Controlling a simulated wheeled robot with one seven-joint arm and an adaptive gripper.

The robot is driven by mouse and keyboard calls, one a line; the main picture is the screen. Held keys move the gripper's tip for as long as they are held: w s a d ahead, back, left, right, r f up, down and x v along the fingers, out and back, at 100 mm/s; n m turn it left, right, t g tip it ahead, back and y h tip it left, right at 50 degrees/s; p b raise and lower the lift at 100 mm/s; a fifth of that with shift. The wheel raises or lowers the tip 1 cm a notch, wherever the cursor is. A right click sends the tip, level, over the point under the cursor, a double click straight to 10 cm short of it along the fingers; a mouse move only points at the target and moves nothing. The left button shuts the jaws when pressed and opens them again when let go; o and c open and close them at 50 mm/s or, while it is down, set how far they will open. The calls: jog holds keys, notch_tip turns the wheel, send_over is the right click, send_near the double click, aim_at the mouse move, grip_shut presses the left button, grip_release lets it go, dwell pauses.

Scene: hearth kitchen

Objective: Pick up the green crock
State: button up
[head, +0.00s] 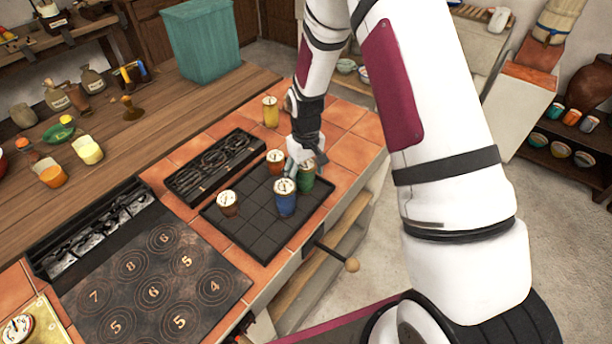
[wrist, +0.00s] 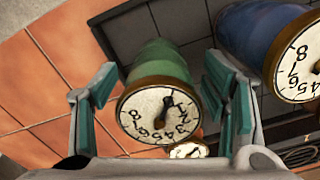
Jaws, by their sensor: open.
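The green crock (head: 306,177) stands near the far right corner of the dark gridded tray (head: 262,242). It has a dial-like face with numbers on top, seen clearly in the wrist view (wrist: 160,112). My gripper (head: 303,160) is above and around it, with its fingers apart. In the wrist view the two teal-padded fingers (wrist: 158,105) are on either side of the green crock, with a gap visible at the left. Whether either finger touches it I cannot tell. The head view partly hides the crock behind my gripper.
A blue crock (head: 286,199) stands close beside the green one and shows near the right finger (wrist: 260,45). Brown crocks (head: 276,160) (head: 228,204) share the tray. A yellow crock (head: 270,112) stands on the tiles behind. A black rack (head: 213,167) lies left of the tray.

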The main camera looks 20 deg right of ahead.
aim_at(306, 163)
jog(key=shift+f, duration=0.95)
jog(key=c, duration=1.6)
notch_tip(306, 163, up, 9)
jog(key=shift+w+r+b, duration=0.1)
jog(key=shift+b, duration=0.35)
jog(key=shift+r+m, duration=0.25)
jog(key=shift+m, duration=0.15)
jog(key=shift+r+m, duration=0.2)
jog(key=shift+m, duration=0.7)
jog(key=shift+r, duration=0.15)
